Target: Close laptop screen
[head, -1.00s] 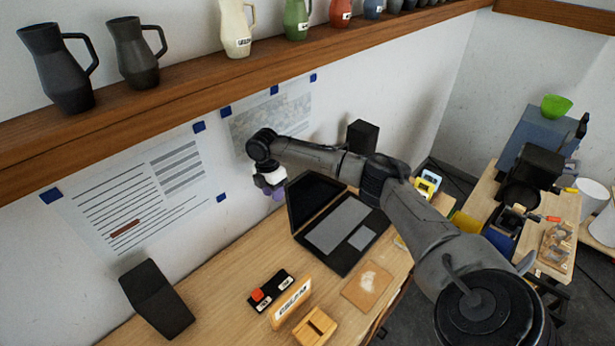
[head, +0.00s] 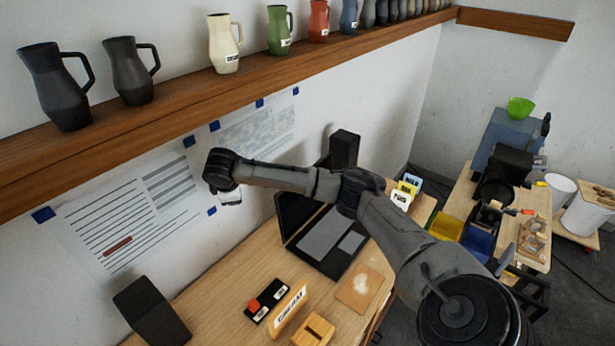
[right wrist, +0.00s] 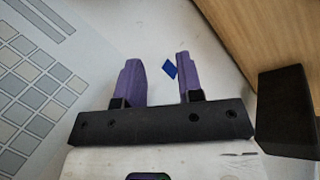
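The black laptop stands open on the wooden desk, its screen (head: 296,212) raised and tilted back near the wall. Its keyboard base (head: 322,238) lies flat, with the grey keys and touchpad facing up. The laptop is not visible in the right wrist view. My left gripper is not in view.
A dark speaker (head: 150,312) stands at the desk's left; another (head: 344,149) is behind the laptop. A shelf (head: 200,95) with jugs runs above.

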